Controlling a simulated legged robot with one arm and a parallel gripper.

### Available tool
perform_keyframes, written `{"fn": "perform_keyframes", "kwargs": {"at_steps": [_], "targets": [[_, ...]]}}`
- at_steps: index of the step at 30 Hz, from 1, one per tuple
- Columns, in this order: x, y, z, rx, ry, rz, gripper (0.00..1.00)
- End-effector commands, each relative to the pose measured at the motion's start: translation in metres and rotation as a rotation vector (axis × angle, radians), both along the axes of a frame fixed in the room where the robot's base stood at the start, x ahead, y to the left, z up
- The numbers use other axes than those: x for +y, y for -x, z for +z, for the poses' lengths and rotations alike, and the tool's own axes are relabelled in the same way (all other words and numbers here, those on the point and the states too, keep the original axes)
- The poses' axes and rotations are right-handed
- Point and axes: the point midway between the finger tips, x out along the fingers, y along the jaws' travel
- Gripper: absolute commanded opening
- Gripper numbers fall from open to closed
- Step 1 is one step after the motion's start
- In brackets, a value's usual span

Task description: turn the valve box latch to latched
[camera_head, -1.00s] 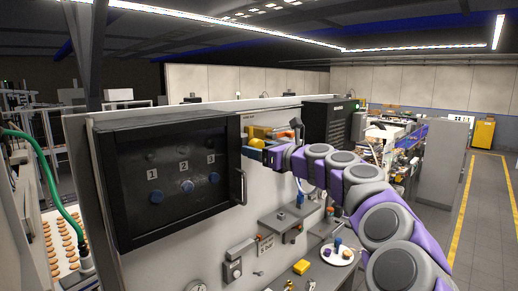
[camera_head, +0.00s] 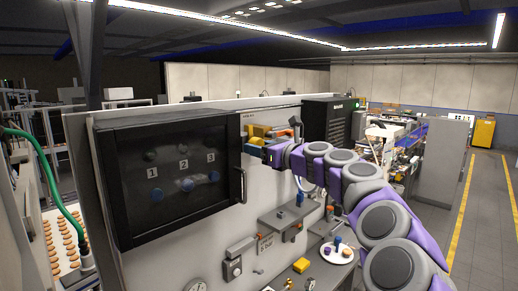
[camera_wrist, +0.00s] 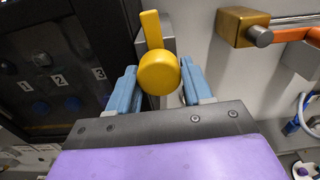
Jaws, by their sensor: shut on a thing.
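The latch is a yellow round knob with a flat yellow lever (camera_wrist: 151,28) pointing up and slightly left in the wrist view. It sits on a grey plate beside the dark box. My gripper (camera_wrist: 160,86) has its blue fingers on either side of the yellow knob and is shut on it. In the head view my gripper (camera_head: 262,151) reaches the panel just right of the box's upper right corner, and its fingers largely hide the latch. The dark valve box (camera_head: 228,128) has a see-through front with blue knobs numbered 1, 2 and 3.
A vertical door handle (camera_head: 243,187) stands out from the box's right edge below my gripper. A brass block (camera_wrist: 236,27) with a rod and an orange part lies to the right in the wrist view. A black vented unit (camera_head: 330,122) is right of my gripper.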

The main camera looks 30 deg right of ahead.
Motion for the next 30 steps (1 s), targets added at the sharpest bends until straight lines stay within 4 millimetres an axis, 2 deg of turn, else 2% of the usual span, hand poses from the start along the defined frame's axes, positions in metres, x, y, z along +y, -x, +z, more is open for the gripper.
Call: {"fn": "perform_keyframes", "kwargs": {"at_steps": [11,30], "targets": [[-0.0012,-0.0003,0.0001,-0.052,0.140,-0.002,0.20],[-0.0036,-0.0009,-0.0006,-0.254,0.698,-0.004,0.19]]}}
